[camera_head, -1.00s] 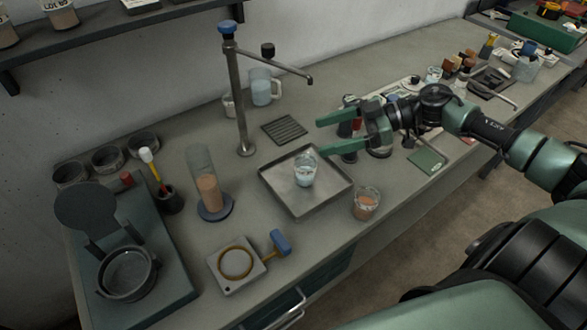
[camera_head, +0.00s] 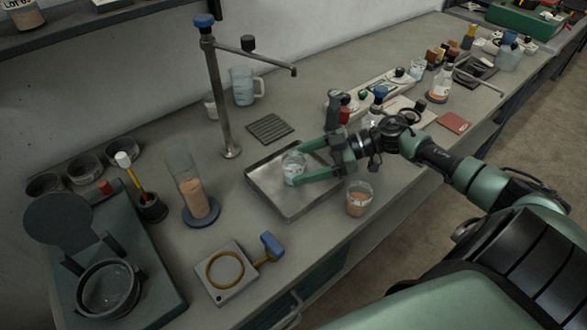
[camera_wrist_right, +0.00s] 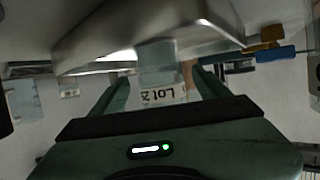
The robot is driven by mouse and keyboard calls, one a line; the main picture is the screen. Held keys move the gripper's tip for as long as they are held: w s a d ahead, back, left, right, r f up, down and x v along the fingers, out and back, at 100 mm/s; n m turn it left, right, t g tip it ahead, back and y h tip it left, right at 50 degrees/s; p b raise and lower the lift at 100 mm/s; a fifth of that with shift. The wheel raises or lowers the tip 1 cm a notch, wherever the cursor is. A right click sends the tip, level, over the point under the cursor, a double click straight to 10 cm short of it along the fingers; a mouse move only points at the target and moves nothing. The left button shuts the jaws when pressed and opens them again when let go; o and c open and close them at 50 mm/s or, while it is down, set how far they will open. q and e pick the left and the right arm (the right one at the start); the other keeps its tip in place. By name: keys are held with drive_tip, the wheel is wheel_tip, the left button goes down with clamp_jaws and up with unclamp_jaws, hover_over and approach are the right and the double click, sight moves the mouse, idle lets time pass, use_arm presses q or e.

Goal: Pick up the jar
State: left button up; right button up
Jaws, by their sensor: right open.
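The jar (camera_head: 292,170) is a small clear vessel with pale blue contents, upright in the metal tray (camera_head: 300,208). In the right wrist view the jar (camera_wrist_right: 160,62) shows between the fingers, with a label reading "LOT 2". My right gripper (camera_head: 289,164) is open, one finger on each side of the jar, low over the tray. In the right wrist view the gripper (camera_wrist_right: 160,85) has its two fingers apart. I cannot tell whether either finger touches the jar. My left gripper is not in view.
A beaker with orange-brown contents (camera_head: 359,199) stands just right of the tray, close to my arm. A tall tap (camera_head: 221,100) rises behind the tray. A cylinder (camera_head: 195,195) stands to the left. Bottles crowd the bench at right.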

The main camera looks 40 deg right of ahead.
sight(284, 169)
drive_tip(key=p+x, duration=0.1)
drive_tip(key=x, duration=0.3)
drive_tip(key=shift+w+a, duration=0.2)
drive_tip(key=shift+a, duration=0.15)
drive_tip(key=shift+w+a+f, duration=0.1)
drive_tip(key=shift+a+f, duration=0.1)
drive_tip(key=c, duration=1.5)
drive_tip(key=shift+r, duration=0.15)
